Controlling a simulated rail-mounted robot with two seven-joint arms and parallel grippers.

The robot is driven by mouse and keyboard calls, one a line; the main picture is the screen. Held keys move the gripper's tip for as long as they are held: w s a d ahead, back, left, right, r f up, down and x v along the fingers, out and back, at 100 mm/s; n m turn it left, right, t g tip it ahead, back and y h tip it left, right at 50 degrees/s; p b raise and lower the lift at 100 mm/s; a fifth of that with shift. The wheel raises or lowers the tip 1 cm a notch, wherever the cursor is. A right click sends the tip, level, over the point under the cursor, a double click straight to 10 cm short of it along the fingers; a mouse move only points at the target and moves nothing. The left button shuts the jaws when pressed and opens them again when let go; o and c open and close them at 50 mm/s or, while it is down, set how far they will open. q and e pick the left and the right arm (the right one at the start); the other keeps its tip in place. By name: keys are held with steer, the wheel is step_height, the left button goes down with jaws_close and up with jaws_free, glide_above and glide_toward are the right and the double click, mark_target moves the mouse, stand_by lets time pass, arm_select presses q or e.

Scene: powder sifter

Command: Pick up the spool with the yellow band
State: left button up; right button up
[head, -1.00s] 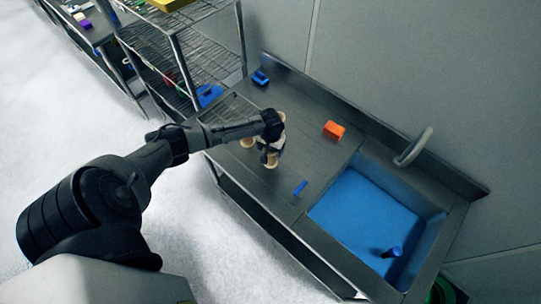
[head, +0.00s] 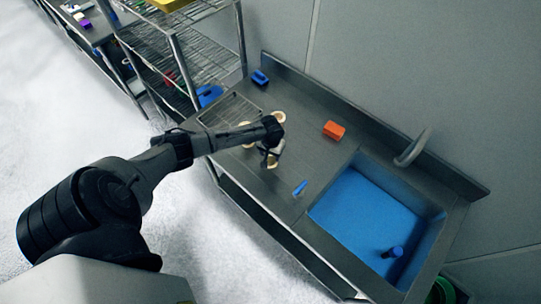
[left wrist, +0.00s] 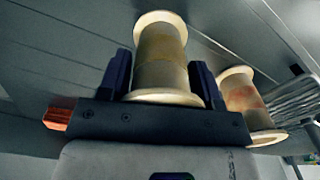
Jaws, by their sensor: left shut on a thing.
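My left gripper (head: 270,150) is shut on a spool (left wrist: 160,55) with pale flanges and a dull yellowish-tan band. In the left wrist view the spool stands between the two dark fingers of my gripper (left wrist: 160,76). In the head view only part of this spool (head: 272,161) shows below the wrist, and I cannot tell whether it touches the counter. A second spool (left wrist: 243,97) with an orange-tinged band is just right of the gripper in the left wrist view. Pale spool ends (head: 278,116) also show behind the wrist in the head view. My right gripper is not in view.
The metal counter (head: 310,150) holds an orange block (head: 333,130), a small blue object (head: 300,188) and another blue object (head: 260,77) at the back. A wire rack (head: 230,110) lies at its left end. A blue sink (head: 365,215) with a tap (head: 413,148) is at the right.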

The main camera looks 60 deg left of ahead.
arm_select(q)
steer(key=shift+c, duration=0.9)
steer(key=shift+r, duration=0.15)
